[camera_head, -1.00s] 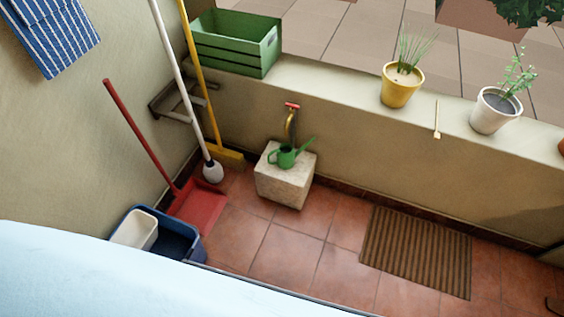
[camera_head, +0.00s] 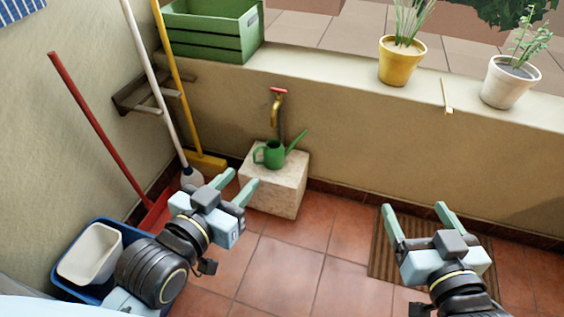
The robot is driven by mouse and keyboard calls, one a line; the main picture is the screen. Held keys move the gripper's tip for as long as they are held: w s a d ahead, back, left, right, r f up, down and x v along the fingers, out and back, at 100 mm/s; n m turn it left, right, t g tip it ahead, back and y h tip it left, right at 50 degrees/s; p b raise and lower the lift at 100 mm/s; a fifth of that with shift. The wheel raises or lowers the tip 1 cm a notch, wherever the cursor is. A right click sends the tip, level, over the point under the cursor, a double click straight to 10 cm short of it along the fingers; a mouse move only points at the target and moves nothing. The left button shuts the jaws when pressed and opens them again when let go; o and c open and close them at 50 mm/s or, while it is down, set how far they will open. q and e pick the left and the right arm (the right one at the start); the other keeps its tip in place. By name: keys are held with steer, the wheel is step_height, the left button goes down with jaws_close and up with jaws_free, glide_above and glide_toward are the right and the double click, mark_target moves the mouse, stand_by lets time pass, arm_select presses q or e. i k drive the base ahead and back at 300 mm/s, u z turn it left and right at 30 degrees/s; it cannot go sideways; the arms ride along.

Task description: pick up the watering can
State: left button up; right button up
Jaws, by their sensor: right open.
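A small green watering can (camera_head: 273,153) stands upright on a pale stone block (camera_head: 275,187) against the low wall, under a tap (camera_head: 276,112). Its spout points up and to the right, and its handle is on the left. My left gripper (camera_head: 235,182) is open and empty, in front of the block and to the lower left of the can. My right gripper (camera_head: 417,215) is open and empty, over the striped mat, well to the right of the can. Neither gripper touches the can.
A mop (camera_head: 158,95), a yellow broom (camera_head: 176,75) and a red dustpan (camera_head: 156,214) stand at the left wall. A blue tub (camera_head: 62,281) is at lower left. The wall ledge holds a green crate (camera_head: 212,36), a yellow pot (camera_head: 402,62) and a white pot (camera_head: 508,85).

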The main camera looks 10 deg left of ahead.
mark_target(274, 154)
steer(key=z, duration=0.1)
steer(key=i, duration=1.65)
steer(key=u, duration=1.15)
